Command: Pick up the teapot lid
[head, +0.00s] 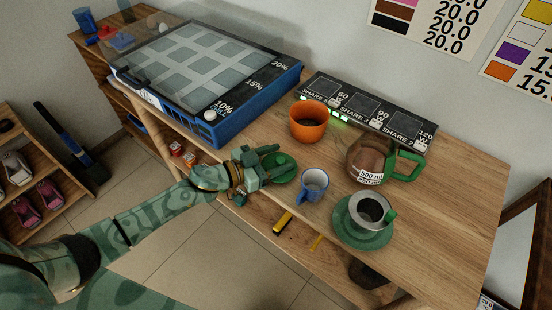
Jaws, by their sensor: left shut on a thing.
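The teapot lid (283,172) is a small round green piece near the front edge of the wooden counter, left of the blue mug. My left gripper (264,162) reaches in from the left and is shut on the lid; its fingers hide part of it. I cannot tell whether the lid still touches the counter. The glass teapot (366,162), with brown contents, a green handle and a 500 ml label, stands further right. My right gripper is not in view.
A blue mug (313,187) stands just right of the lid, with an orange pot (309,122) behind. A grey cup (370,209) stands on a green saucer (352,236) at the front right. A large blue-sided panel box (250,103) fills the back left. The counter's right end (455,210) is clear.

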